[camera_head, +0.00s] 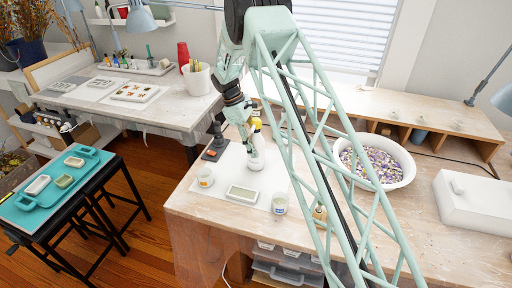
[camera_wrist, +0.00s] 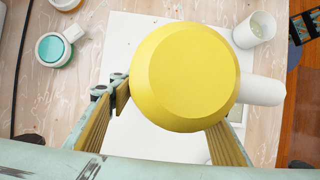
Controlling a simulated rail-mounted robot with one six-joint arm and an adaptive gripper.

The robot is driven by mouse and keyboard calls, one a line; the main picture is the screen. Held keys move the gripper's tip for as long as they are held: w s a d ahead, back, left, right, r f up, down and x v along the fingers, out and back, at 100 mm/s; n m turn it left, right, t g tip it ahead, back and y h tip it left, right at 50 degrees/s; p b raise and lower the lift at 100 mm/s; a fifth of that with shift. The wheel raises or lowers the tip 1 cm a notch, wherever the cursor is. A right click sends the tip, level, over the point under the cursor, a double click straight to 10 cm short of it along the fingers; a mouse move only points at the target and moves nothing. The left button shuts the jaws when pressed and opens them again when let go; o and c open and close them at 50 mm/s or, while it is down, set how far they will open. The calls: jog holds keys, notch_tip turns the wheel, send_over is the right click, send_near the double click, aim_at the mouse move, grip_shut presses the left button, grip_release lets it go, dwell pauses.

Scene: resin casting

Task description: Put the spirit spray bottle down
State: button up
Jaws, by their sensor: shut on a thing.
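The spirit spray bottle (camera_head: 256,160) is white with a yellow top and is upright over the white mat (camera_head: 226,168) on the workbench. I cannot tell whether its base touches the mat. My gripper (camera_head: 249,128) is shut on the bottle near its top. In the wrist view the round yellow top (camera_wrist: 185,75) fills the middle, between the two fingers of my gripper (camera_wrist: 165,135), and hides most of the body. A white part (camera_wrist: 262,90) sticks out to the right.
On the mat stand a cup (camera_head: 205,177) at left, a shallow rectangular mould (camera_head: 242,194) in front and another cup (camera_head: 279,203) at right. A dark item (camera_head: 214,151) lies at the back left. A large bowl of coloured chips (camera_head: 408,174) stands further right.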

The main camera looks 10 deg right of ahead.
jog(key=o, duration=1)
jog(key=shift+r, duration=0.1)
jog(key=shift+p+v, duration=0.7)
jog(key=shift+v, duration=5.25)
jog(key=shift+r, duration=0.1)
jog(key=shift+r, duration=0.1)
